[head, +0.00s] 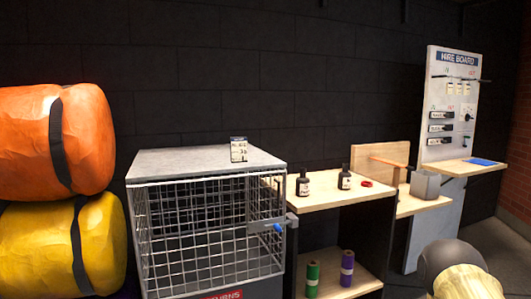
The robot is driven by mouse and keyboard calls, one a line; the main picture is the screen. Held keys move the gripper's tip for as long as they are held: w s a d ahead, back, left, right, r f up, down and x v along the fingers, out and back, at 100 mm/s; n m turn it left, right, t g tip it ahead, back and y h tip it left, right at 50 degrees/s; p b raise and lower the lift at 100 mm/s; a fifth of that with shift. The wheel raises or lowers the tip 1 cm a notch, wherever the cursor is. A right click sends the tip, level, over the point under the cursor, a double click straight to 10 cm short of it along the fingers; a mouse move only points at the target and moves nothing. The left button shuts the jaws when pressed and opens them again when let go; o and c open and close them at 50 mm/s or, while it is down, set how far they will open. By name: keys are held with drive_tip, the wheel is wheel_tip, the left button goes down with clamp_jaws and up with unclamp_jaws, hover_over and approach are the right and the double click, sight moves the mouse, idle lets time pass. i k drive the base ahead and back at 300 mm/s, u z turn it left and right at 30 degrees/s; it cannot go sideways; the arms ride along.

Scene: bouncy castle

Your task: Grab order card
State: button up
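A small white card with a dark band and dark print (238,150) stands upright on the flat grey top (180,162) of a wire cage. Its print is too small to read surely, so I cannot tell whether it is the order card. Several small pale cards (452,88) also hang on the white board marked HIRE BOARD (433,62) at the right. My gripper is not recognisable in this view, and nothing touches the card on the cage.
The wire cage (190,235) has a blue-handled latch (276,228). Right of it, a wooden shelf unit (325,196) holds two dark bottles and a red item, with green and purple rolls below. Orange (90,138) and yellow (100,245) rolled bundles are stacked left.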

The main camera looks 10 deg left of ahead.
sight(238, 145)
drive_tip(key=u, duration=0.25)
drive_tip(key=i, duration=0.55)
drive_tip(key=u, duration=0.55)
